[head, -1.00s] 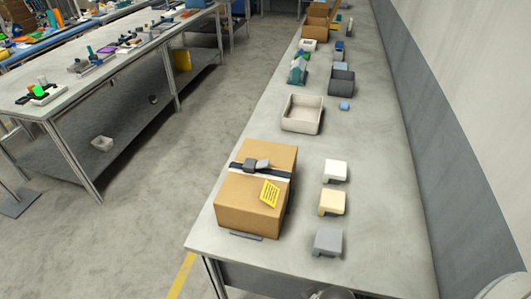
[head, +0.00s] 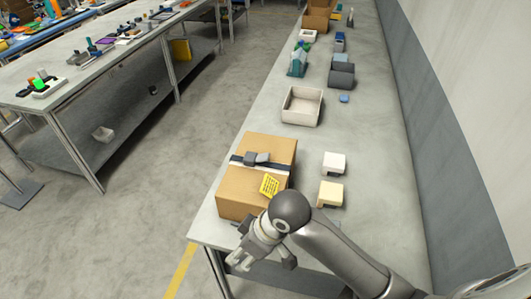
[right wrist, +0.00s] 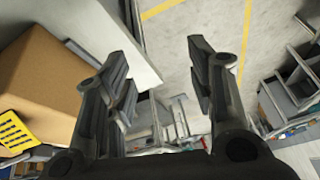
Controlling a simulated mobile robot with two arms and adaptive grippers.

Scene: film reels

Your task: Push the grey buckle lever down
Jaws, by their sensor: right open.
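The grey buckle lever (head: 257,158) sits on a dark strap across the top of a cardboard box (head: 232,187). Its exact tilt is too small to tell. My right gripper (head: 262,262) is in front of the box's near right side, low by the table's front edge, apart from the buckle. In the right wrist view the right gripper (right wrist: 158,52) is open with nothing between its fingers. My left gripper is not in view.
A white block (head: 334,163) and a cream block (head: 331,193) lie right of the box. A yellow label (head: 269,186) is on the box. An empty beige tray (head: 301,106) stands behind it. The table (head: 385,165) is clear along the right.

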